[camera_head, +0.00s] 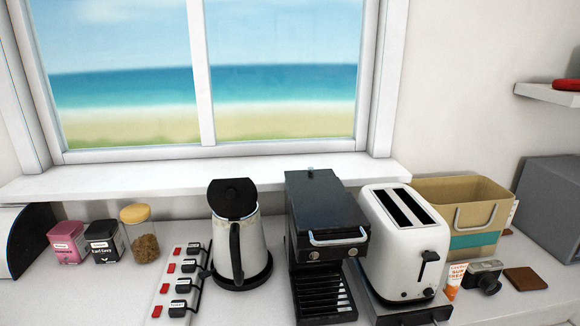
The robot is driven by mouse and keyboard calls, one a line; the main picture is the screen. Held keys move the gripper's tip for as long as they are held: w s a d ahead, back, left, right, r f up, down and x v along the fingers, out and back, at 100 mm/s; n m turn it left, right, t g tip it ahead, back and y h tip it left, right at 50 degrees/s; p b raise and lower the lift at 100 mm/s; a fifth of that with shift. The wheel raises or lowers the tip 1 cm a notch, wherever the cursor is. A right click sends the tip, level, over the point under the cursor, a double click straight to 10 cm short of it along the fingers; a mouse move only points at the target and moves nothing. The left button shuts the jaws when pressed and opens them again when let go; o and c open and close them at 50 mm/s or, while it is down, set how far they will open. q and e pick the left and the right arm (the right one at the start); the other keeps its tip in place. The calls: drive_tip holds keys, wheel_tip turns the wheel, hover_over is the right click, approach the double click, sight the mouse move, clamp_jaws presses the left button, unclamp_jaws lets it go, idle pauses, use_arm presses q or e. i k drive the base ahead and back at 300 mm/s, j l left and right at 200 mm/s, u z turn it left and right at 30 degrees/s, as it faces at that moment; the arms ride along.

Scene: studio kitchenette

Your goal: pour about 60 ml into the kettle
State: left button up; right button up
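The kettle (247,237) is white with a black lid and a black handle that faces the front. No separate pouring vessel can be made out. Neither of my grippers shows in the head view.
A power strip (164,284) with plugs lies left of the kettle. A black coffee machine (325,215) stands close on its right, then a white toaster (405,238) and a tan bin (462,190). Two tins and a jar (145,246) stand at left.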

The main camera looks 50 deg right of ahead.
sight(238, 245)
drive_tip(key=i+j+z, duration=0.25)
drive_tip(key=z, duration=0.2)
drive_tip(key=i+j+z, duration=0.2)
drive_tip(key=z, duration=0.25)
drive_tip(key=i+j+z, duration=0.1)
drive_tip(key=j+z, duration=0.35)
drive_tip(key=i+j+z, duration=0.1)
drive_tip(key=j, duration=0.6)
drive_tip(key=i+j+z, duration=0.1)
drive_tip(key=j, duration=0.6)
drive_tip(key=i+j+z, duration=0.1)
drive_tip(key=j, duration=0.65)
